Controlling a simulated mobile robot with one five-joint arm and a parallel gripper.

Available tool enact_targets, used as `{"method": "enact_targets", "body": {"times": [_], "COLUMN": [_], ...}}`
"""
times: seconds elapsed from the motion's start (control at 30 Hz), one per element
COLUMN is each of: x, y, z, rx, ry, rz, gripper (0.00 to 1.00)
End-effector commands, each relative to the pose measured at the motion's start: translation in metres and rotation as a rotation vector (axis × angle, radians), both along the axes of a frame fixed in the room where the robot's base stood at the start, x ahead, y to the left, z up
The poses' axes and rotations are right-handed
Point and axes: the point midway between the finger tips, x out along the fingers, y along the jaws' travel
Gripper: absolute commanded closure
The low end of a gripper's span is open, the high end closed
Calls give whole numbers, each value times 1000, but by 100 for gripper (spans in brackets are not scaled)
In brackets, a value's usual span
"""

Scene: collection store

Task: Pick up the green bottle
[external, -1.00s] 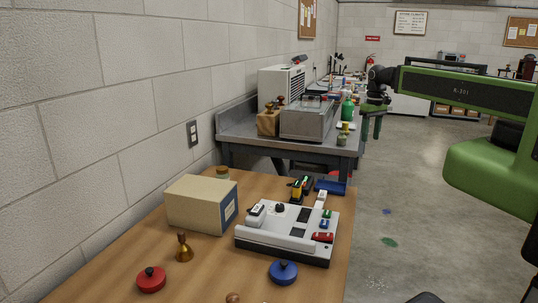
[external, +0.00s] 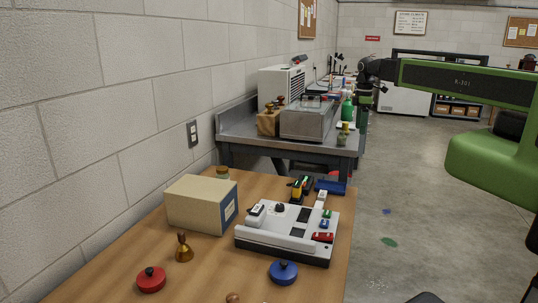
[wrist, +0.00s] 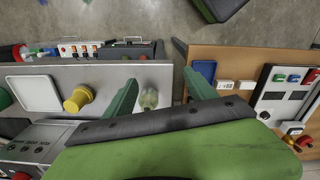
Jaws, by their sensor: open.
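The green bottle (external: 347,110) stands on the grey workbench near its right edge in the external view. In the wrist view a green shape, apparently the bottle, is cut off at the left edge (wrist: 4,98). My gripper (wrist: 155,70) is open and empty, its two green fingers spread. In the external view my gripper (external: 363,103) shows just right of the bottle, apart in depth as far as I can tell. In the wrist view a small olive jar (wrist: 149,98) appears between the fingers, below them.
A yellow object (wrist: 78,99) and a white tray (wrist: 34,93) lie between the jar and the bottle. A grey metal case (external: 308,120) stands left of the bottle. A wooden table (external: 325,280) with a white console (external: 290,243) is nearer the camera.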

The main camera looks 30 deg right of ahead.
Motion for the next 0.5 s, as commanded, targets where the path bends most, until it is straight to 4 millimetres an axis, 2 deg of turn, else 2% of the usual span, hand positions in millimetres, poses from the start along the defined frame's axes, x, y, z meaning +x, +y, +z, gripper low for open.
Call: {"method": "enact_targets", "body": {"times": [0.03, 0.1, 0.2, 0.33, 0.5], "x": [20, 39, 56, 67, 65], "y": [4, 9, 17, 26, 31], "z": [31, 56, 84, 111, 124], "rx": [0, 0, 0, 0, 0], "ry": [0, 0, 0, 0, 0], "rz": [114, 269, 374, 389, 395], "gripper": [35, 35, 35, 35, 35]}}
